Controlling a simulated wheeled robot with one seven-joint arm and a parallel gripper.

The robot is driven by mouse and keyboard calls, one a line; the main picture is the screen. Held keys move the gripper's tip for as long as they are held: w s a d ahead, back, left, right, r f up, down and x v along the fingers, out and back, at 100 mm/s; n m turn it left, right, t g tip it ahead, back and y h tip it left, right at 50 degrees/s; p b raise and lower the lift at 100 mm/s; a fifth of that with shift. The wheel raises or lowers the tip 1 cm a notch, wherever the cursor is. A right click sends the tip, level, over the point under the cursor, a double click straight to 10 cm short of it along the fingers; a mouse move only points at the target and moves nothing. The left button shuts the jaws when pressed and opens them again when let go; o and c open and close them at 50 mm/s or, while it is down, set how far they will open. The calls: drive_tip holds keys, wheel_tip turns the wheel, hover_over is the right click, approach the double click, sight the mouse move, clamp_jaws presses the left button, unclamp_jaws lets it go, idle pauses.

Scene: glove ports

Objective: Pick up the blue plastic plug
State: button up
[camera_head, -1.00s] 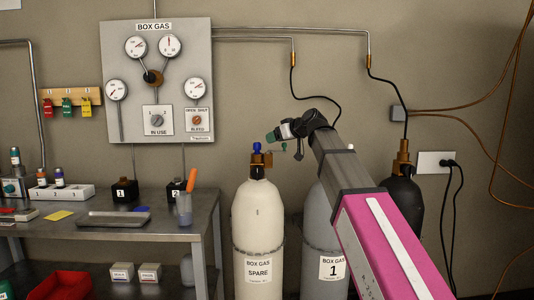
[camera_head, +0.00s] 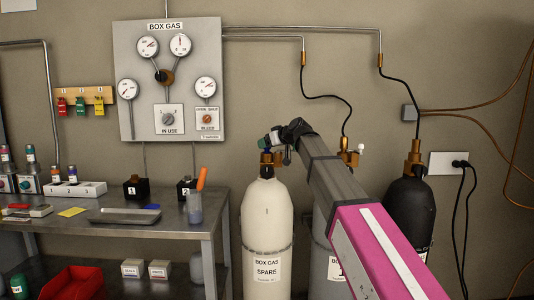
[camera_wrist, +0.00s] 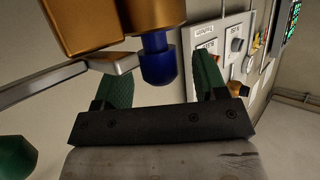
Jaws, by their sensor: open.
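The blue plastic plug (camera_wrist: 158,66) is in the wrist view, on a blue stem beside a brass valve body (camera_wrist: 95,22). My gripper (camera_wrist: 163,68) is open. Its two green fingers show on either side of the plug in that view, with visible gaps on both sides. I cannot tell how deep the plug sits between them. In the head view my gripper (camera_head: 265,143) is at the top of the white spare gas cylinder (camera_head: 267,215), by its brass valve. There the plug is mostly hidden or blends with the fingertips.
A grey metal lever (camera_wrist: 60,82) sticks out left of the plug, close to the left finger. Grey cylinder 1 (camera_head: 322,255) and a black cylinder (camera_head: 408,215) stand to the right. A workbench (camera_head: 110,235) is at left, and a gauge panel (camera_head: 135,90) hangs behind.

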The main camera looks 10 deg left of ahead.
drive_tip(key=c, duration=1)
